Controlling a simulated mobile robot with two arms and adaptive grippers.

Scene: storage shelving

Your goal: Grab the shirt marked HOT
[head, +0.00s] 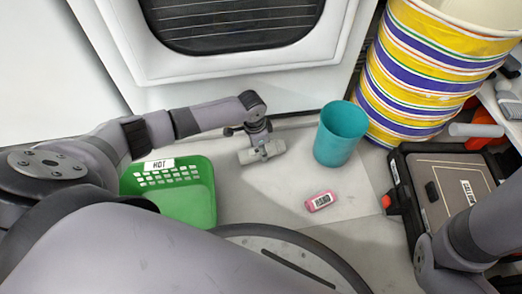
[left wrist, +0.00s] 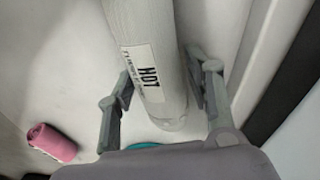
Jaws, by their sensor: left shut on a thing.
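A light grey rolled shirt (head: 270,151) is in the grasp of my left gripper (head: 258,142) in the head view, over the pale floor between the green basket and the teal bin. In the left wrist view the roll (left wrist: 148,45) lies between the two fingers of my left gripper (left wrist: 160,92), and a white label on it reads HOT. The gripper is shut on it. A smaller pink rolled item (head: 320,201) with a label lies on the floor to the right; it also shows in the left wrist view (left wrist: 50,143). My right gripper is out of view.
A green basket (head: 190,206) labelled HOT stands at left. A teal bin (head: 335,150) and a striped yellow bin (head: 415,75) stand at back right. A dark labelled case (head: 440,180) lies at right. A white appliance (head: 225,65) is behind. Bare floor lies around the pink roll.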

